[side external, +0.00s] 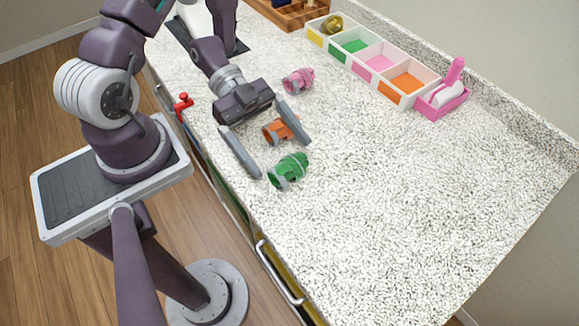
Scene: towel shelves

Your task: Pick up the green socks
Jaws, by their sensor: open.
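The green socks (289,170) are a rolled bundle lying on the speckled white counter, near its front edge. My gripper (283,159) is open, its two fingers spread apart and pointing toward the lower right. An orange rolled bundle (276,131) shows between the fingers, close to the right one. The green socks lie just beyond the fingertips, slightly below and between their line. I cannot tell how high the fingers are above the counter.
A pink rolled bundle (298,81) lies above my gripper. A row of coloured compartments (393,95) stands at the back, with a gold bundle (332,24) in the yellow one. A pink holder (443,103) stands beside it. The counter's right half is clear.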

